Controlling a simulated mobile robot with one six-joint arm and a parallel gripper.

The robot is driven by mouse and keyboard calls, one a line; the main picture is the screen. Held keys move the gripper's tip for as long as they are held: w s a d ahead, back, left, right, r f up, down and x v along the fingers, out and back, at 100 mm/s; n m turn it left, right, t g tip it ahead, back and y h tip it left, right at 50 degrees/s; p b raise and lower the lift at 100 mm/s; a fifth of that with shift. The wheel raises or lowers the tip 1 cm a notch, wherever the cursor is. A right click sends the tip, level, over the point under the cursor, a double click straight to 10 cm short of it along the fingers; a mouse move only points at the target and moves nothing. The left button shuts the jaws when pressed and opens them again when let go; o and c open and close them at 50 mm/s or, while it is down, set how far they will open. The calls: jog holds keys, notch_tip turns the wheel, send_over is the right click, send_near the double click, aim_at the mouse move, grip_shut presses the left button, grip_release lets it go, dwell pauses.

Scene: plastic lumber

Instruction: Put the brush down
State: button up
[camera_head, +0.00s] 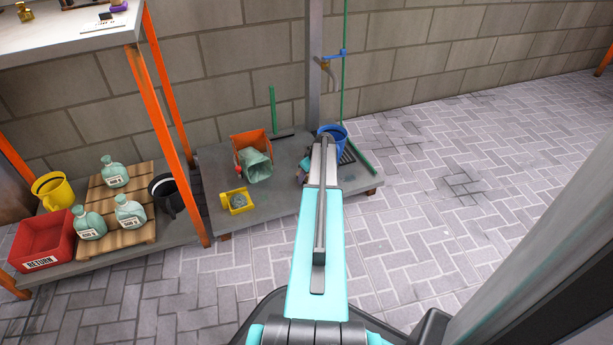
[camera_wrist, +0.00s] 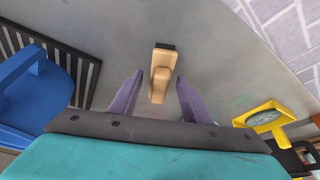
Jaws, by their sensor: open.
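The brush (camera_wrist: 161,66) has a light wooden body and a dark end, and shows in the wrist view above a grey slab (camera_wrist: 215,60). My gripper (camera_wrist: 159,78) is open, with one purple finger on each side of the brush's lower part. A narrow gap shows between the brush and each finger. I cannot tell from this angle whether the brush rests fully on the slab. In the head view the brush is hidden behind my arm, and my gripper is mostly hidden too.
A dark slatted grate (camera_wrist: 72,60) lies left in the wrist view. A shelf with bottles stands left.

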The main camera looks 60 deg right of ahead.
jog(key=shift+r, duration=0.1)
jog(key=p+v, duration=0.4)
jog(key=v, duration=0.8)
jog(key=shift+p, duration=0.3)
jog(key=shift+s, duration=0.1)
